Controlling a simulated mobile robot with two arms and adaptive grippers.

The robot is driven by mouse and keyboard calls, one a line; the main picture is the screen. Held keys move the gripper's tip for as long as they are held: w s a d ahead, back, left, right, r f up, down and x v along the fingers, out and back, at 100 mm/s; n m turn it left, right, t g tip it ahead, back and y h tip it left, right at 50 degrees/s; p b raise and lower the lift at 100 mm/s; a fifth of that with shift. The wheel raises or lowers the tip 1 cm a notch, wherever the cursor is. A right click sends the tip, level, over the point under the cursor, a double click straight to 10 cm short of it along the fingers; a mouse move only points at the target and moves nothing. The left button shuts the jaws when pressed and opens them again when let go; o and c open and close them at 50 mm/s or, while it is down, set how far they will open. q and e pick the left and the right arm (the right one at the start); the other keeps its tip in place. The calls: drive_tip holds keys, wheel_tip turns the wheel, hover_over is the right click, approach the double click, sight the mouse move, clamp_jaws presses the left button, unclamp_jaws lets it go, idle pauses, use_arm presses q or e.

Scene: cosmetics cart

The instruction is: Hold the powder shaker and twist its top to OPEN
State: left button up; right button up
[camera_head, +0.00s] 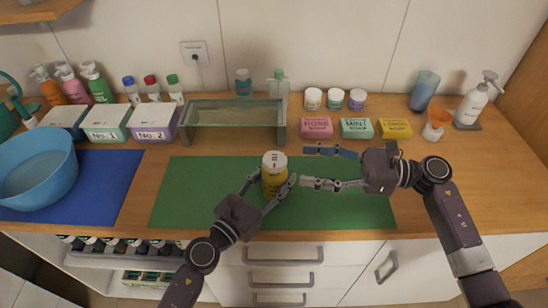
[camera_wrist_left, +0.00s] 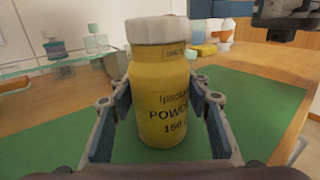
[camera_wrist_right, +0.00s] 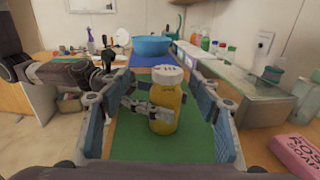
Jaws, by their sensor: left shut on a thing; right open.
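The yellow powder shaker (camera_head: 273,186), with a white top (camera_head: 274,159), is upright over the green mat; I cannot tell if its base touches the mat. My left gripper (camera_head: 271,183) is shut on its yellow body from the front, one finger on each side. The left wrist view shows the shaker (camera_wrist_left: 162,95) close between the pads, its white top (camera_wrist_left: 157,31) above them. My right gripper (camera_head: 307,167) is open and empty just right of the shaker. The right wrist view shows the shaker (camera_wrist_right: 165,110) and its top (camera_wrist_right: 167,74) ahead, between the spread fingers.
The green mat (camera_head: 340,207) is otherwise clear. A glass box (camera_head: 235,137) stands behind it. Soap boxes, a pink one (camera_head: 317,128) nearest, stand at back right. A blue bowl (camera_head: 37,172) sits on a blue mat (camera_head: 108,190) at left. The counter's right side is free.

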sight(274, 158)
drive_tip(key=shift+m+t, duration=0.5)
drive_tip(key=shift+t, duration=0.3)
drive_tip(key=x, duration=0.6)
drive_tip(key=f+x, duration=0.1)
drive_tip(key=x, duration=0.2)
drive_tip(key=shift+w+f, duration=0.1)
drive_tip(key=shift+w, duration=0.3)
drive_tip(key=c, duration=1.2)
